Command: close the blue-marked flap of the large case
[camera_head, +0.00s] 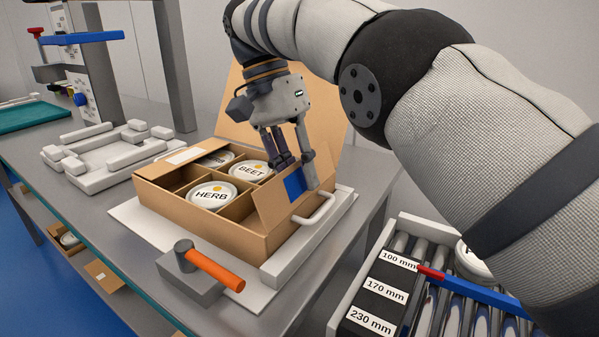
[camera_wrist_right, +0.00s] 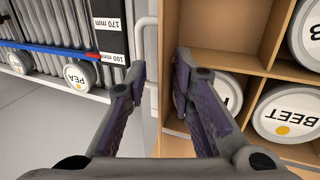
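The large case (camera_head: 215,231) is an open cardboard box with dividers, holding tubs marked HERB (camera_head: 211,195) and BEET (camera_head: 250,171) and a third tub partly hidden. Its blue-marked flap (camera_head: 268,201) stands raised at the right side, with a blue patch (camera_head: 295,184) on its face. My right gripper (camera_head: 292,165) points down at this flap with fingers apart, one on the case's inner side and one on the outer side. In the right wrist view the fingers (camera_wrist_right: 157,78) are spread above the case's edge; contact with the flap cannot be told. My left gripper is out of view.
A tall cardboard panel (camera_head: 328,125) stands up behind the case. A white handle (camera_head: 316,211) stands close to the flap. A roller rack (camera_head: 420,318) with size labels is at the right.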

